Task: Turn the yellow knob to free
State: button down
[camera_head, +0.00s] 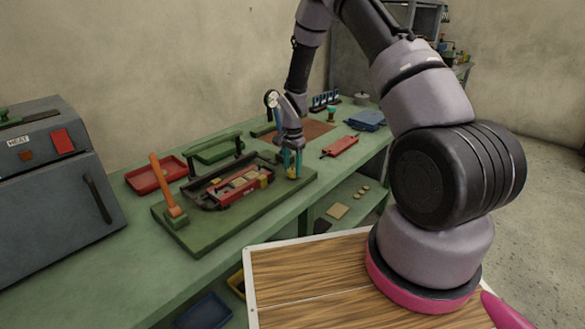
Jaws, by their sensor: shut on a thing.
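The yellow knob (292,175) is at the right end of the green base board (205,238) on the bench. My gripper (291,165) points down over it, with its teal fingers on either side of the knob, shut on it. The fingers hide much of the knob, and its turn position cannot be read. Left of the gripper on the same board is a dark device with a red front (229,194).
An orange lever (163,181) stands upright at the board's left. A red tool (340,147) lies right of the gripper. A grey heater box (52,185) fills the left.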

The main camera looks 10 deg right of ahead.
jog(key=shift+n, duration=0.3)
jog(key=n, duration=0.3)
jog(key=shift+n, duration=0.3)
jog(key=n, duration=0.4)
jog(key=shift+n, duration=0.3)
jog(key=n, duration=0.9)
jog(key=shift+c, duration=1.4)
grip_release()
